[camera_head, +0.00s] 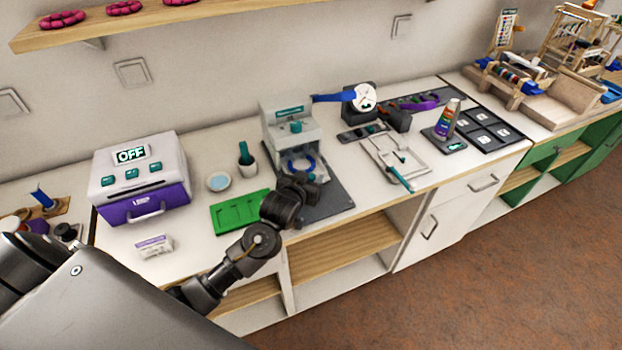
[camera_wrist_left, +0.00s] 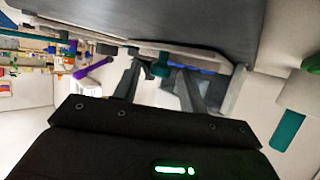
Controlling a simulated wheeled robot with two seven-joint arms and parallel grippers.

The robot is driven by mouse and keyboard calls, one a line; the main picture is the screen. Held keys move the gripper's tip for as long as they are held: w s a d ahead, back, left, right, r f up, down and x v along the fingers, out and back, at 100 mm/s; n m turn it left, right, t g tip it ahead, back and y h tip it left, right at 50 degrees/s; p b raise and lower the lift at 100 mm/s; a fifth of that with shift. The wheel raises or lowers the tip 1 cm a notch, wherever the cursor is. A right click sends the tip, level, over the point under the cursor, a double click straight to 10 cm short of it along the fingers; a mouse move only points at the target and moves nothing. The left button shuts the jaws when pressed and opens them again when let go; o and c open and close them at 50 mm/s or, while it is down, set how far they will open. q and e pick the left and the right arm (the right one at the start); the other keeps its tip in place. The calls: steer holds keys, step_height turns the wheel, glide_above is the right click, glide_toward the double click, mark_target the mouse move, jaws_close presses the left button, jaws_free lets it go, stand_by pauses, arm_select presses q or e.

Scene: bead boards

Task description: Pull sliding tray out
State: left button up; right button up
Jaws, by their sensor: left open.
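A white press (camera_head: 290,128) with teal parts stands on a dark base plate (camera_head: 334,197) at the middle of the counter. Its low white tray (camera_wrist_left: 222,62) bears a blue ring (camera_head: 299,163), partly hidden by my left gripper (camera_head: 297,183) in the head view. In the left wrist view, which is turned over, a teal knob (camera_wrist_left: 160,66) sticks out from the tray's front. My left gripper (camera_wrist_left: 160,80) is open, its fingers on either side of the knob. Whether they touch it I cannot tell. My right gripper is not in view.
A green board (camera_head: 238,212), a small cup (camera_head: 247,166) and a purple-fronted oven (camera_head: 140,180) reading OFF stand to the left. A white board with a teal handle (camera_head: 400,178) lies to the right. Open shelves are below the counter front.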

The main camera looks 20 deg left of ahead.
arm_select(q)
steer(key=shift+c, duration=0.4)
jaws_close()
steer(key=s+d+p, duration=0.1)
steer(key=d+p, duration=0.1)
steer(key=s+d+p, duration=0.1)
steer(key=s+p, duration=0.1)
steer(key=shift+s+d+r, duration=0.15)
steer(key=shift+d+r, duration=0.25)
steer(key=s+d+p, duration=0.2)
steer(key=d, duration=0.1)
steer(key=s+d+p, duration=0.1)
steer(key=s, duration=0.1)
steer(key=shift+d+f+p, duration=0.25)
steer(key=shift+d+p, duration=0.05)
steer(key=shift+d, duration=0.1)
steer(key=shift+s+f, duration=0.1)
steer(key=shift+f, duration=0.1)
steer(key=shift+d, duration=0.1)
steer(key=shift+o, duration=0.4)
jaws_free()
steer(key=shift+r, duration=0.1)
